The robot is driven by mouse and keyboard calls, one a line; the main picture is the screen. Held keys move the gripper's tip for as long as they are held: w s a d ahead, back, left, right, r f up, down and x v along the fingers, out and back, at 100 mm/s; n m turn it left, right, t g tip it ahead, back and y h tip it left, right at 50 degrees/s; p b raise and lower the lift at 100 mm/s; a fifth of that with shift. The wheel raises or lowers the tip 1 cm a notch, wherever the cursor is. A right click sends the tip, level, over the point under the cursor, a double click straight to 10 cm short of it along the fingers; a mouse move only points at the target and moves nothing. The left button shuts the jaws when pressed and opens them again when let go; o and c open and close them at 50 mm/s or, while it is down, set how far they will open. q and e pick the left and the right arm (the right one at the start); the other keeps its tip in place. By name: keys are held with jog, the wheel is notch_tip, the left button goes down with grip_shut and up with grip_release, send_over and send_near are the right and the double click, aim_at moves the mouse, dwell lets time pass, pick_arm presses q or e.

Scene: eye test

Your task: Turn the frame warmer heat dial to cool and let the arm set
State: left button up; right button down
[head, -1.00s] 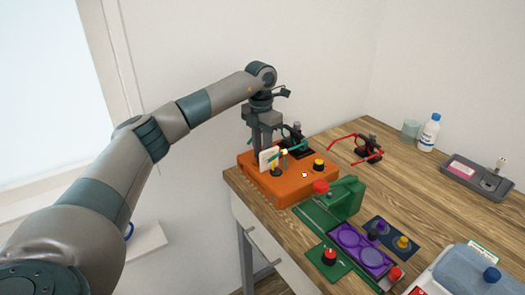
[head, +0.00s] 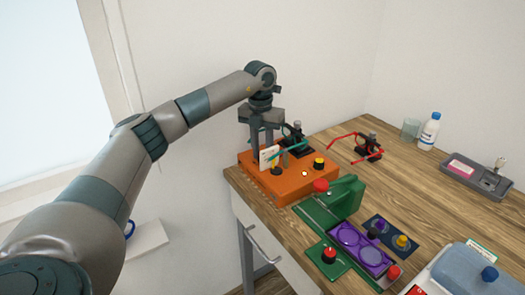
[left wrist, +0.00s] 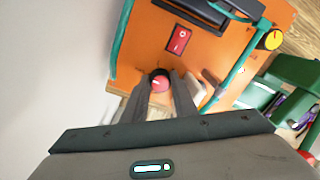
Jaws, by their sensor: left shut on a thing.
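The orange frame warmer (head: 287,187) sits at the table's back left corner. The knob is hidden in the head view, where my left gripper (head: 263,145) passes behind a white card (head: 268,158). A yellow-topped dial (head: 319,164) is at the box's right; it also shows in the left wrist view (left wrist: 272,39). A red rocker switch (left wrist: 178,40) is on the box. Teal glasses arms (head: 291,149) cross it. My right gripper is out of view.
Red glasses (head: 365,147) on a black stand are to the right. A green press (head: 344,196) and a purple tray (head: 374,257) stand in front. A white bottle (head: 429,131) is at the back.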

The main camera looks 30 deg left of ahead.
aim_at(263, 154)
pick_arm(q)
jog(key=shift+r, duration=0.1)
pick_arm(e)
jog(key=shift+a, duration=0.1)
pick_arm(q)
jog(key=o, duration=1)
jog(key=shift+o, duration=0.2)
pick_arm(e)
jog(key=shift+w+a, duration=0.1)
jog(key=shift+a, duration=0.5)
pick_arm(q)
jog(key=shift+r, duration=0.6)
notch_tip(263, 154, up, 2)
jog(key=shift+r+b, duration=0.15)
jog(key=shift+b, duration=0.3)
notch_tip(263, 154, up, 14)
jog(key=shift+a+b, duration=0.35)
jog(key=shift+b, duration=0.1)
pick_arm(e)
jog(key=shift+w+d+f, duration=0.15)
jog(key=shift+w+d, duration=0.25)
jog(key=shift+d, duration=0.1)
